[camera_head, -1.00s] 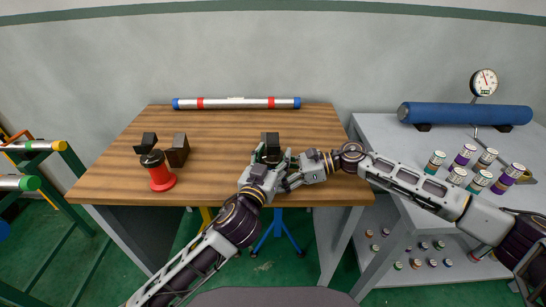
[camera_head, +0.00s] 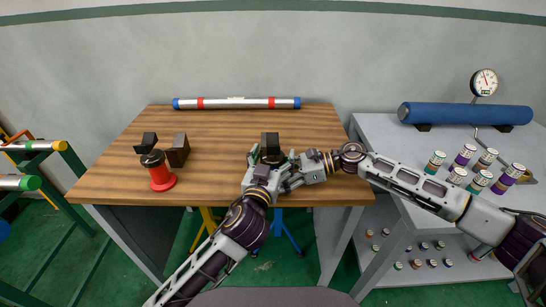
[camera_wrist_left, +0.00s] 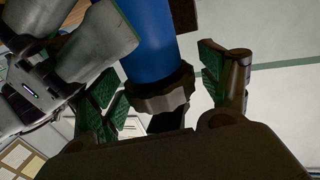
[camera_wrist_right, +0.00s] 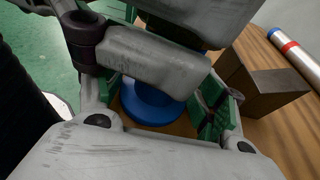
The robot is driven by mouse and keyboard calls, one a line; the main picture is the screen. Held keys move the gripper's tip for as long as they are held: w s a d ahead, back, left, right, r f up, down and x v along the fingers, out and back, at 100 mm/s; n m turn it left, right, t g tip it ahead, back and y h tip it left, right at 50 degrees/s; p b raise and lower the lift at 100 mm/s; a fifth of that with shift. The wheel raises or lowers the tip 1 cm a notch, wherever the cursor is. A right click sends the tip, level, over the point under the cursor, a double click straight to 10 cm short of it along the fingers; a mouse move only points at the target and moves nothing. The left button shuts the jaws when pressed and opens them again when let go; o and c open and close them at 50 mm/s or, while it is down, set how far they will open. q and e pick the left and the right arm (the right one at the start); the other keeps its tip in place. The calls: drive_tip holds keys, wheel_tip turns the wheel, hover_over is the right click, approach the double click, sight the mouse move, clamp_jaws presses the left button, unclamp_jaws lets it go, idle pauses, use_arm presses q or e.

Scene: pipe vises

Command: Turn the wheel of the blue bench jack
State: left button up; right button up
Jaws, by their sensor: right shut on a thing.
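The blue bench jack is mostly hidden behind my grippers in the head view. Its blue body (camera_wrist_left: 148,35) and dark ribbed wheel (camera_wrist_left: 165,98) show in the left wrist view, and its round blue base (camera_wrist_right: 150,104) shows in the right wrist view. My left gripper (camera_head: 262,167) is open, its fingers on either side of the wheel, with a gap at the right finger; contact at the left one I cannot tell. My right gripper (camera_head: 288,165) comes from the right and is shut on the jack's blue body, the exact contact partly hidden.
A red jack (camera_head: 161,177) with a black wheel stands left on the wooden table (camera_head: 225,145), beside dark blocks (camera_head: 178,150). A dark block (camera_head: 270,141) stands behind my grippers. A grey bench (camera_head: 385,135) is on the right.

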idle(0.4)
use_arm(q)
drive_tip(key=v, duration=1.2)
idle(0.6)
idle(0.5)
